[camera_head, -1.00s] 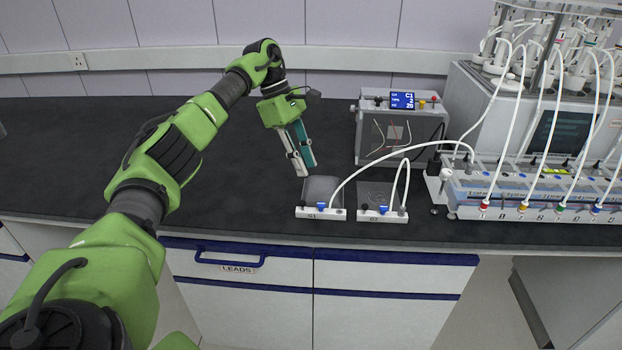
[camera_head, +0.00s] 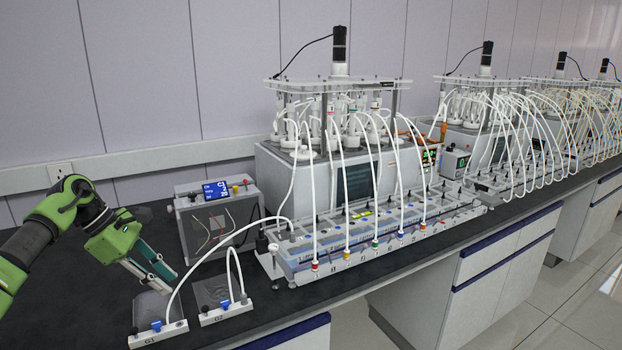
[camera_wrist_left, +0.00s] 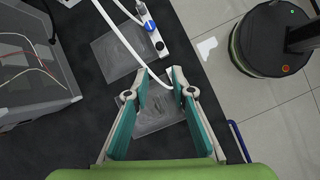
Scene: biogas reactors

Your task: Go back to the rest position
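My left gripper (camera_head: 160,272) is in the head view at the left, pointing down over the black bench top, close to the gas bag labelled G1 (camera_head: 158,335). Its teal fingers also show in the left wrist view (camera_wrist_left: 158,75); they are apart with nothing held between them. A clear bag (camera_wrist_left: 155,122) lies below and between the fingers there. The bag labelled G2 (camera_head: 224,311) lies to the right of G1 in the head view. My right gripper is in neither view.
An analyser box with a blue display (camera_head: 215,215) stands just behind the bags. White hoses arch over to a long tube rack (camera_head: 370,240) before a reactor unit (camera_head: 335,170). More reactor units line the bench to the right. The bench's left part is clear.

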